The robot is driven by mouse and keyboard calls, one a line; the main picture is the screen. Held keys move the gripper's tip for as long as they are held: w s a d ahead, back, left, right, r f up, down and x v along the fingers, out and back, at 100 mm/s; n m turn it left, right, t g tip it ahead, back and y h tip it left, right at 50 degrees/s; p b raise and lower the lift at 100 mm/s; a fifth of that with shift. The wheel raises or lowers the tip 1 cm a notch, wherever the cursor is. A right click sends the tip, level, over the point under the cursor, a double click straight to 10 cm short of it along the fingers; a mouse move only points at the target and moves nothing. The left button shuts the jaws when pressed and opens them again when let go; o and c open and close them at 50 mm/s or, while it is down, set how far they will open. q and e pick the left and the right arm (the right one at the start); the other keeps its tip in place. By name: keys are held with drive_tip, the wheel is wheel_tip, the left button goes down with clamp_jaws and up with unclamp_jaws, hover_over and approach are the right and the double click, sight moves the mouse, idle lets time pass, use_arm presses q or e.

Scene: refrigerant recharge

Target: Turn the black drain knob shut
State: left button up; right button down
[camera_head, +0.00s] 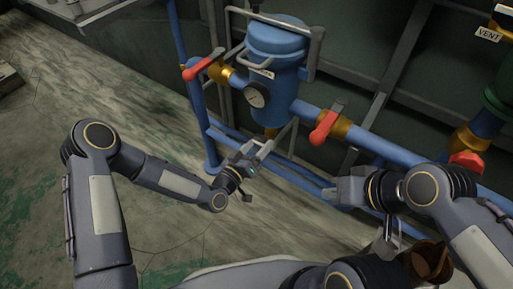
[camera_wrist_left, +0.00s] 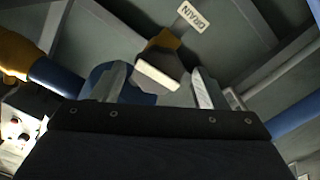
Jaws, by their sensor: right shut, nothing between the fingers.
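The drain fitting is brass (camera_head: 270,132) under the blue vessel (camera_head: 275,45) in the head view. In the left wrist view, a dark knob with a pale, lit edge (camera_wrist_left: 160,73) sits on this brass fitting, below a tag reading DRAIN (camera_wrist_left: 191,16). My left gripper (camera_head: 256,152) is just below the fitting. Its two fingers (camera_wrist_left: 158,88) stand apart in the wrist view, one on each side of the knob, with visible gaps; how deep the knob sits between them is unclear. My right gripper (camera_head: 342,189) is shut and empty, to the lower right, away from the knob.
A pressure gauge (camera_head: 257,95) is on the vessel. Red-handled valves (camera_head: 204,65) and (camera_head: 325,126) sit on the blue pipes either side. A lower blue pipe (camera_head: 290,178) runs behind my grippers. A red knob (camera_head: 467,161) is at right.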

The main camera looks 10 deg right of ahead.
use_arm(q)
drive_tip(key=b+v, duration=0.1)
drive_tip(key=v, duration=0.6)
idle(0.5)
drive_tip(key=shift+r, duration=0.15)
